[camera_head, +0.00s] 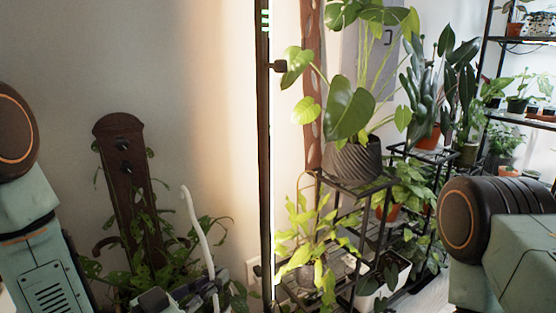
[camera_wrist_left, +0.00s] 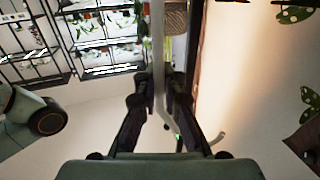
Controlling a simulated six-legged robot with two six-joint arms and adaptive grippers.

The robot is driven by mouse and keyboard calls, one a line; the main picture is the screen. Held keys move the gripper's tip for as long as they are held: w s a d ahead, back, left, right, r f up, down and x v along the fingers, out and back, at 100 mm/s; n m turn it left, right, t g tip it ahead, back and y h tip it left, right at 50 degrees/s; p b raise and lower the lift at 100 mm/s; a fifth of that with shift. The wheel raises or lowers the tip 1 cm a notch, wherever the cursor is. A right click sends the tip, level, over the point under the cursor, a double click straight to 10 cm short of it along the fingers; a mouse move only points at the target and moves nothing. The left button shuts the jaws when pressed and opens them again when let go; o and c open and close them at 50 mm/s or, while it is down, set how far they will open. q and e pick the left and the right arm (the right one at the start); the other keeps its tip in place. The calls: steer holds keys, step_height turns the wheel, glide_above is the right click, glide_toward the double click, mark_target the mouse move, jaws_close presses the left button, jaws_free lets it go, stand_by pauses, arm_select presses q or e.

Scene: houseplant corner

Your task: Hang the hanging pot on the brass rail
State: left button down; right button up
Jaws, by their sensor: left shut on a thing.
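A pale, curved hanger with a hooked top (camera_head: 196,218) stands up at the lower left of the head view. I take it to be part of the hanging pot. Its long grey rod (camera_wrist_left: 158,50) runs between the fingers of my left gripper (camera_wrist_left: 160,98) in the left wrist view, and the gripper is shut on it. In the head view this gripper (camera_head: 212,286) is low at the bottom edge, partly cut off among leaves. The pot's body cannot be made out for certain. I cannot identify the brass rail in either view. My right gripper is out of view; only its arm shows.
A dark vertical pole (camera_head: 265,150) stands right of the hanger. Right of it, a black tiered stand (camera_head: 355,185) holds a ribbed pot (camera_head: 352,158) and several plants. A brown wooden plant support (camera_head: 124,160) rises behind the hanger. Bare wall lies between support and pole.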

arm_select(q)
steer(key=s+a+f+n+t+y+p, duration=0.1)
steer(key=s+a+n+t+y+p, duration=0.1)
steer(key=s+a, duration=0.4)
steer(key=shift+s+f+y, duration=0.25)
steer(key=shift+f+y, duration=0.15)
steer(key=shift+s+a, duration=0.1)
steer(key=shift+s, duration=0.05)
